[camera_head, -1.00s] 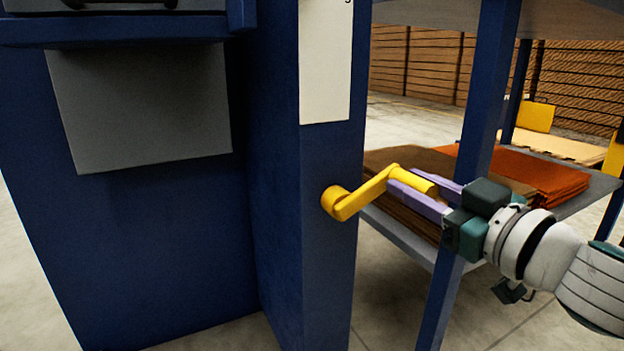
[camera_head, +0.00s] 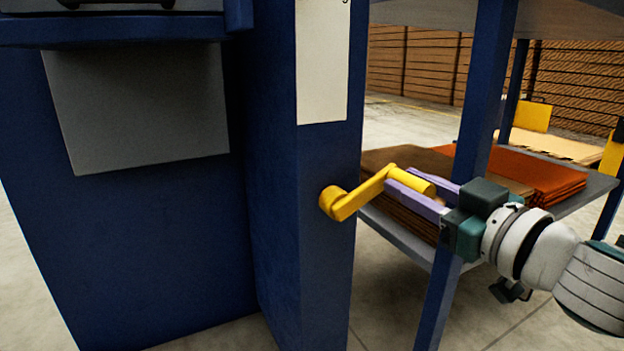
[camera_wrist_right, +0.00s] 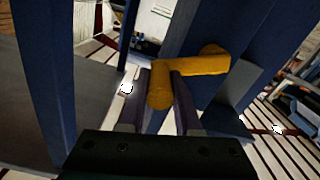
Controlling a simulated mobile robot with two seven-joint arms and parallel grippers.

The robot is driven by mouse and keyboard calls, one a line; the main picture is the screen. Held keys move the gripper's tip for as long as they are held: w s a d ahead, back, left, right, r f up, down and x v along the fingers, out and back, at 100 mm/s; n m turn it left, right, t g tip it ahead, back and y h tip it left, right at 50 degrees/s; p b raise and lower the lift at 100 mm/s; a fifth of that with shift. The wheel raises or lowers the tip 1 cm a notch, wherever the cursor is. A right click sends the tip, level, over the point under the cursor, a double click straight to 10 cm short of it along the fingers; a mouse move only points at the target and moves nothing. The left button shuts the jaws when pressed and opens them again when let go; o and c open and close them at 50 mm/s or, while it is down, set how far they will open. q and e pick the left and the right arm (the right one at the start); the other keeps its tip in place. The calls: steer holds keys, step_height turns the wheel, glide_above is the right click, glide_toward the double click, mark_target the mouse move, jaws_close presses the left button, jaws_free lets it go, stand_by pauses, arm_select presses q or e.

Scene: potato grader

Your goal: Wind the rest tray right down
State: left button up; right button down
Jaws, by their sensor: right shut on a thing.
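A yellow crank (camera_head: 358,196) sticks out from the side of a blue post on the machine. Its hub is on the post, and its arm slants up to the right to a handle. My right gripper (camera_head: 412,190) has its purple fingers on either side of the crank's handle and is shut on it. In the right wrist view the handle (camera_wrist_right: 160,88) sits between the two fingers (camera_wrist_right: 160,95), with the crank arm running off to the right. The rest tray cannot be made out for certain. My left gripper is not in view.
The rack's lower shelf (camera_head: 405,240) holds stacks of brown and orange sacks (camera_head: 525,172). A white panel (camera_head: 322,70) is on the machine post above the crank. The floor left of the rack post is clear.

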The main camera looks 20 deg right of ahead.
steer(key=shift+f, duration=0.15)
stand_by(0.3)
steer(key=shift+d+f+m+p, duration=0.2)
steer(key=shift+f+m, duration=0.2)
steer(key=shift+m, duration=0.25)
steer(key=shift+d+f+m+p, duration=0.2)
steer(key=shift+f+m, duration=0.15)
steer(key=shift+m, duration=0.3)
steer(key=a+f+m+b, duration=0.2)
steer(key=a+f+m, duration=0.6)
steer(key=m, duration=1.2)
steer(key=shift+s+f, duration=0.35)
steer(key=shift+f, duration=0.75)
steer(key=shift+a, duration=0.15)
